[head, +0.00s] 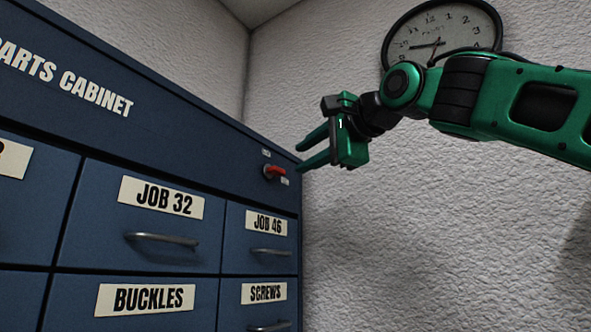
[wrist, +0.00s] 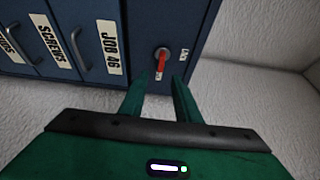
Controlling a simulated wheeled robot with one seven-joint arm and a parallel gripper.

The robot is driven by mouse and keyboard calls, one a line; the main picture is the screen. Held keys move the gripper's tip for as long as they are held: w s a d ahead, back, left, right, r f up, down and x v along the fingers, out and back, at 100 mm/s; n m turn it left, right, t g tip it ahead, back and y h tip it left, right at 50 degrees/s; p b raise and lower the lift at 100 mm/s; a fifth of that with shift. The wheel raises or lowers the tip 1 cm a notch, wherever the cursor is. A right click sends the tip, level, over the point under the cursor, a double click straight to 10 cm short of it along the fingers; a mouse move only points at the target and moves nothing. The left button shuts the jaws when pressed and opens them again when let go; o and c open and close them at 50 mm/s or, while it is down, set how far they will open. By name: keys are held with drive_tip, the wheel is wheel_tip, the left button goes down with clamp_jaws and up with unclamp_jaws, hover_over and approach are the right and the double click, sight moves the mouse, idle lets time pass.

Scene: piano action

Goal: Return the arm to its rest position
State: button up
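My green arm reaches in from the right in the head view, in front of the wall. My gripper (head: 312,148) is beside the upper right of the blue parts cabinet (head: 150,130), its fingers pointing left. The wrist view shows the two green fingers of my gripper (wrist: 163,82) apart with nothing between them. Just beyond the fingertips is a red switch handle (wrist: 161,62) on the cabinet front. The red handle also shows in the head view (head: 275,171), just left of the fingertips. I cannot tell whether the fingers touch it; a small gap seems to show.
The cabinet has labelled drawers with bar handles, including JOB 32 (head: 161,197), JOB 46 (head: 266,222), BUCKLES (head: 145,298) and SCREWS (head: 264,292). A round clock (head: 455,22) hangs on the wall behind my arm. The space below my arm, right of the cabinet, looks clear.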

drive_tip(key=shift+s+d, duration=0.3)
drive_tip(key=shift+s, duration=0.1)
idle(0.3)
drive_tip(key=w+d+f+g+h, duration=0.1)
drive_tip(key=w+d+f+h, duration=0.1)
drive_tip(key=d+f, duration=0.6)
drive_tip(key=w+d+f+n+g+h, duration=0.1)
drive_tip(key=w+d+f+g+h, duration=0.2)
drive_tip(key=f, duration=0.8)
drive_tip(key=w+d+f+h, duration=0.1)
drive_tip(key=d+f+h, duration=0.1)
drive_tip(key=d+f, duration=0.65)
drive_tip(key=s+d+f+n+g+h, duration=0.15)
drive_tip(key=s+d+f, duration=0.3)
drive_tip(key=f, duration=0.55)
drive_tip(key=s+d+f+g+h, duration=0.1)
drive_tip(key=s+d+f+g, duration=0.3)
drive_tip(key=f, duration=0.6)
drive_tip(key=s+d+f+n+g, duration=0.1)
drive_tip(key=s+d+f+g, duration=0.1)
drive_tip(key=s+f, duration=1)
drive_tip(key=s+d+f+n+g+y, duration=0.1)
drive_tip(key=s+d+f+n+g, duration=0.1)
drive_tip(key=s+f, duration=1)
drive_tip(key=shift+s+d+g, duration=0.15)
drive_tip(key=shift+d+g, duration=0.7)
drive_tip(key=shift+g, duration=0.3)
